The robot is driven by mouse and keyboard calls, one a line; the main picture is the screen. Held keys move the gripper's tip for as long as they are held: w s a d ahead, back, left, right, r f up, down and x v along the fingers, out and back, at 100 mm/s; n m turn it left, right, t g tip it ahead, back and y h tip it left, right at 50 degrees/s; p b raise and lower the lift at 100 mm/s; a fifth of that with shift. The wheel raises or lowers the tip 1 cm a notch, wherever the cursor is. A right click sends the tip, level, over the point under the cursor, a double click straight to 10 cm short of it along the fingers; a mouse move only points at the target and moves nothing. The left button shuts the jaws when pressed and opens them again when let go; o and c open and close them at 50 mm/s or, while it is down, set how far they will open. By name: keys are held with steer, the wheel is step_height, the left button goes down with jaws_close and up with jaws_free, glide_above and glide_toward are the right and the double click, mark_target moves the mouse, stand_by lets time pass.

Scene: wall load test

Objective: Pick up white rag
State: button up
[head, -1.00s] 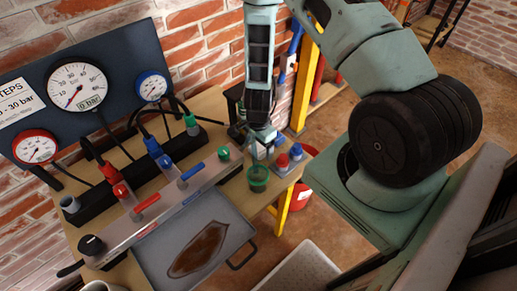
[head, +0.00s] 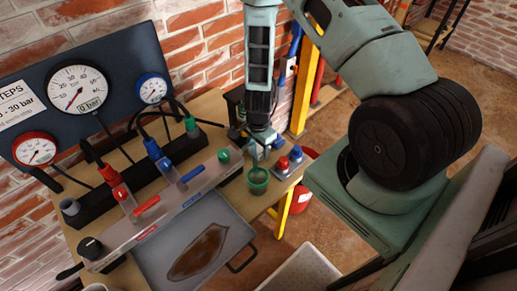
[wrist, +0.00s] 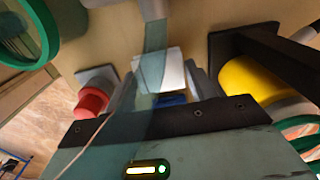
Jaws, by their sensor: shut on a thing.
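My gripper (wrist: 165,85) points down over the bench's far right end. The white rag (wrist: 172,72) shows as a small pale patch between the fingers in the wrist view, and the gripper is shut on it. A blue piece (wrist: 172,100) shows just below the rag. In the head view my gripper (head: 262,148) is low behind the green cup (head: 258,178). The rag cannot be made out there, as the gripper and wrist cover that spot.
Red and blue caps (head: 290,158) stand close to the right of my gripper. A red cap (wrist: 90,100) and a yellow cylinder (wrist: 248,80) flank it in the wrist view. A valve manifold (head: 165,212) and grey tray (head: 205,240) fill the bench to the left.

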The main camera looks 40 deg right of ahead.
mark_target(258, 149)
step_height(258, 149, up, 9)
steer(key=shift+b, duration=0.35)
steer(key=shift+r, duration=0.1)
steer(key=o, duration=0.4)
steer(key=shift+c, duration=1.6)
steer(key=shift+a, duration=0.1)
